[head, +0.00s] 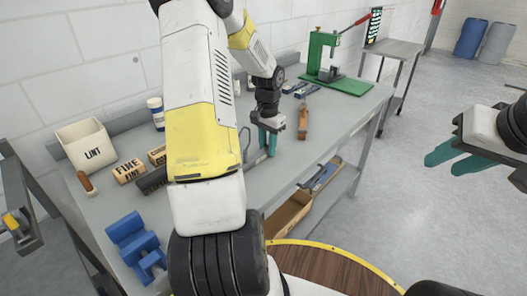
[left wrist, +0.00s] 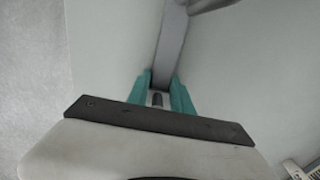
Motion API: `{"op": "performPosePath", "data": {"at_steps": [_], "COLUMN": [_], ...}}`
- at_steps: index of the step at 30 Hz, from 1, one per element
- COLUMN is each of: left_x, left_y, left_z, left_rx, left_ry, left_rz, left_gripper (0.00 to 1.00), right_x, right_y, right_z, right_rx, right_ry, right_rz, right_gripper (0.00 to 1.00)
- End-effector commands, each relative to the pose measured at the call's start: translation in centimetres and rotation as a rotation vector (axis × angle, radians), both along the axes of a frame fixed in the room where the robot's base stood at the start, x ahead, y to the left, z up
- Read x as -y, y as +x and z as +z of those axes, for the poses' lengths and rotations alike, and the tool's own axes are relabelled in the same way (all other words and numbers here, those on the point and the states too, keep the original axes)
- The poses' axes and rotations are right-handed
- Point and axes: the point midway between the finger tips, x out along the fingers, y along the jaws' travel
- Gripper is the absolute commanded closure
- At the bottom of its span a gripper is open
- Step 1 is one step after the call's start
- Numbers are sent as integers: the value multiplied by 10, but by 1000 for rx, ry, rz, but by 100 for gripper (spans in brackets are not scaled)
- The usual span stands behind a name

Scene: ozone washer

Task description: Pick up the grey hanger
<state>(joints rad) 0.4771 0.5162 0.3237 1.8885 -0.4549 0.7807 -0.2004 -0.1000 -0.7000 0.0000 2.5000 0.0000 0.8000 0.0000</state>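The grey hanger (head: 257,158) lies on the grey workbench as a narrow grey bar, partly hidden behind my left arm and gripper. My left gripper (head: 268,146) points down over it with its teal fingers close together. In the left wrist view the grey bar of the hanger (left wrist: 171,40) runs from the top edge to between the fingertips (left wrist: 160,82), which sit against both its sides. A curved grey part shows at the top there. My right gripper (head: 452,158) is open and empty, out over the floor at the right.
The workbench (head: 335,112) holds a green press (head: 322,58), a wooden-handled tool (head: 303,118), a white LINT bin (head: 88,145), small labelled boxes and a blue clamp-like object (head: 135,243). A lower shelf holds a wooden tray (head: 288,214). Floor at the right is open.

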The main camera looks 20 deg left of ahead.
Motion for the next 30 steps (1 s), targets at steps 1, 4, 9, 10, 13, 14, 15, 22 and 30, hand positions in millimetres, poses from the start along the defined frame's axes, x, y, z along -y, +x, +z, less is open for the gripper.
{"op": "performPosePath", "data": {"at_steps": [1,4,9,10,13,14,15,22,30], "left_x": [0,0,0,0,0,0,0,0,12], "left_y": [0,0,0,0,0,0,0,1,-35], "left_z": [0,0,0,0,1,1,2,22,40], "left_rx": [0,0,0,0,0,0,0,4,0], "left_ry": [0,0,1,1,1,1,1,2,2], "left_rz": [0,0,0,0,0,0,0,-1,-2], "left_gripper": [88,100,100,100,100,100,100,100,100], "right_x": [0,0,0,0,0,0,0,0,0], "right_y": [0,0,0,0,0,0,0,0,0], "right_z": [0,0,0,0,0,0,0,0,0], "right_rx": [0,0,0,0,0,0,0,0,0], "right_ry": [0,0,0,0,0,0,0,0,0], "right_rz": [0,0,0,0,0,0,0,0,0], "right_gripper": [64,64,64,64,64,64,64,64,64]}}
